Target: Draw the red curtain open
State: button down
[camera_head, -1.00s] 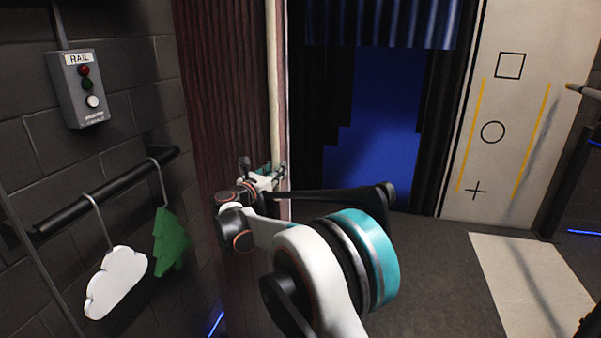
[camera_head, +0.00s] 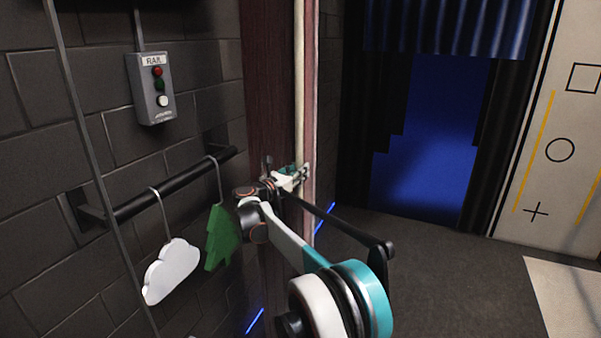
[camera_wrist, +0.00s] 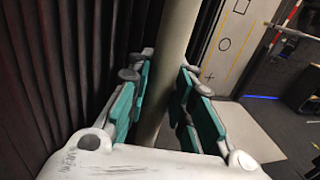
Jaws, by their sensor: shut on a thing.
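The red curtain (camera_head: 269,110) hangs in dark red folds beside the left brick wall, bunched into a narrow strip. A cream upright rod (camera_head: 299,80) runs along its right edge. My gripper (camera_head: 303,172) is shut around this rod at the curtain's edge. In the wrist view the rod (camera_wrist: 176,45) passes between the teal finger pads of my gripper (camera_wrist: 166,95), and the dark curtain folds (camera_wrist: 60,60) fill the left side. The rod's lower end is hidden behind my gripper.
A RAIL button box (camera_head: 152,90) is on the left wall. Below it, a black bar (camera_head: 165,190) holds a white cloud (camera_head: 171,270) and a green tree (camera_head: 221,237). Blue drapes (camera_head: 450,28) hang beyond. The floor (camera_head: 440,260) right of the curtain is clear.

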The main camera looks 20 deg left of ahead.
jog(key=c, duration=1.6)
grip_release()
jog(key=shift+s+a, duration=0.15)
jog(key=shift+a, duration=0.15)
jog(key=shift+o, duration=0.9)
jog(key=shift+a, duration=0.15)
jog(key=s+a, duration=0.2)
jog(key=s, duration=0.9)
jog(key=shift+s, duration=0.4)
